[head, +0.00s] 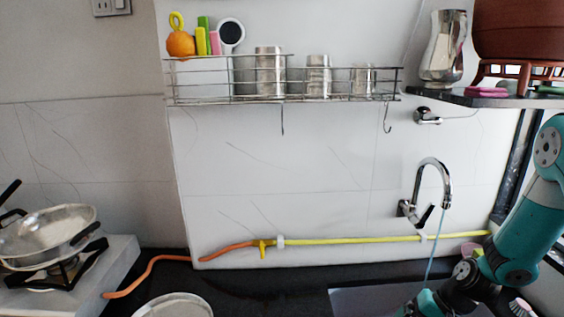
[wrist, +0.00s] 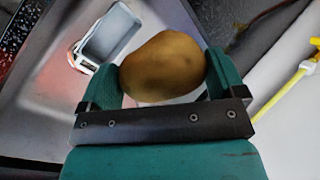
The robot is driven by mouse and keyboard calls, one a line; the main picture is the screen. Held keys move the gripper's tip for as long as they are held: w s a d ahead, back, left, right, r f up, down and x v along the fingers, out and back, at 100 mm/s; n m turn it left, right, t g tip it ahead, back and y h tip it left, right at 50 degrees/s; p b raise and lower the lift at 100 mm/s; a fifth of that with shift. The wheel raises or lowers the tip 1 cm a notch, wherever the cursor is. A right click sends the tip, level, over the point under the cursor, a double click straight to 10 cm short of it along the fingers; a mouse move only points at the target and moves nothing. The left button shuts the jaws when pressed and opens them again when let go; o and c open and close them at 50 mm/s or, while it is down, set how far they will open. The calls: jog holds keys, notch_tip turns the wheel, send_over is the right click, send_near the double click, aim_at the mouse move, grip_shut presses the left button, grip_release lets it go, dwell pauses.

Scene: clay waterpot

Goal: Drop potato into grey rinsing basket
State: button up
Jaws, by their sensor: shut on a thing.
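A brown potato (wrist: 163,66) sits between the two green fingers of my gripper (wrist: 165,80) in the wrist view. The fingers are shut on it from both sides. A grey basket with a pale rim (wrist: 110,38) shows beyond the potato, up and to the left, inside the metal sink (wrist: 45,105). In the head view my arm comes in at the right, and the gripper and potato are out of the frame.
A chrome tap (head: 436,172) is on the wall above the sink (head: 370,300), with a thin blue stream or cord below it. A yellow and orange hose (head: 350,239) runs along the wall. A pan (head: 45,232) is on the stove at left. A round metal lid or plate (head: 172,304) lies at the front.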

jog(key=f+n+g, duration=0.1)
jog(key=s+a+f+n+b, duration=0.1)
jog(key=n, duration=0.1)
jog(key=shift+s+a+g, duration=0.1)
jog(key=shift+s+g, duration=0.1)
jog(key=shift+g, duration=0.2)
jog(key=shift+s+f+n+g, duration=0.15)
jog(key=shift+s+n+g, duration=0.15)
jog(key=shift+n, duration=0.5)
